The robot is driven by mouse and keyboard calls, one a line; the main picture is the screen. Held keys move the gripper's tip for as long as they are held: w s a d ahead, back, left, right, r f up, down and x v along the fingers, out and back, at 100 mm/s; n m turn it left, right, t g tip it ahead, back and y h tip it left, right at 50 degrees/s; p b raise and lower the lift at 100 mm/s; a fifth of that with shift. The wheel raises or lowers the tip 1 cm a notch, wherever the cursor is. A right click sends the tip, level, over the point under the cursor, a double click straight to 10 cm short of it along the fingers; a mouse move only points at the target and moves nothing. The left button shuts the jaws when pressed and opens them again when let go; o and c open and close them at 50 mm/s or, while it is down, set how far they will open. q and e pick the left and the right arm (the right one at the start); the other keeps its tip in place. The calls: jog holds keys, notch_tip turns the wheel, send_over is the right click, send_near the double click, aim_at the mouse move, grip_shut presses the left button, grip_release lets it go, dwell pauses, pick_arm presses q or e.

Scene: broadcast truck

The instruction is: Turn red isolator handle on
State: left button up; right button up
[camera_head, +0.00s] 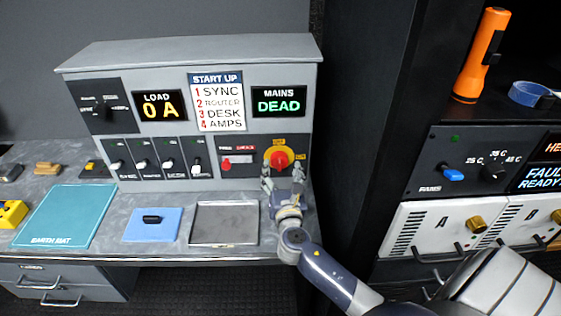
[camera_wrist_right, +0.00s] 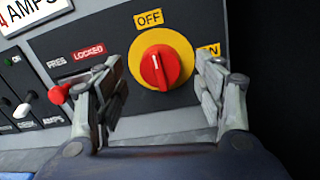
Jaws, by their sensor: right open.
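The red isolator handle (camera_head: 279,160) sits on a round yellow plate at the lower right of the grey console. In the right wrist view the red handle (camera_wrist_right: 160,68) stands nearly upright, its white mark toward the OFF label (camera_wrist_right: 149,19); an ON label (camera_wrist_right: 208,51) is at its right, partly covered by a finger. My right gripper (camera_wrist_right: 158,95) is open, with its fingers on either side of the handle and apart from it. In the head view the right gripper (camera_head: 283,184) is just below the handle. My left gripper is not in view.
A red-knobbed lever (camera_wrist_right: 57,94) under FREE and LOCKED labels is close to the left finger. The MAINS display (camera_head: 278,102) reads DEAD and the LOAD display (camera_head: 160,106) reads 0 A. A grey tray (camera_head: 224,223) lies on the desk; a dark rack stands right.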

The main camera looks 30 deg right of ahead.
aim_at(281, 164)
jog(key=x, duration=0.3)
jog(key=shift+w+d, duration=0.1)
jog(key=shift+w, duration=0.05)
jog(key=shift+w+f, duration=0.1)
jog(key=c, duration=1.1)
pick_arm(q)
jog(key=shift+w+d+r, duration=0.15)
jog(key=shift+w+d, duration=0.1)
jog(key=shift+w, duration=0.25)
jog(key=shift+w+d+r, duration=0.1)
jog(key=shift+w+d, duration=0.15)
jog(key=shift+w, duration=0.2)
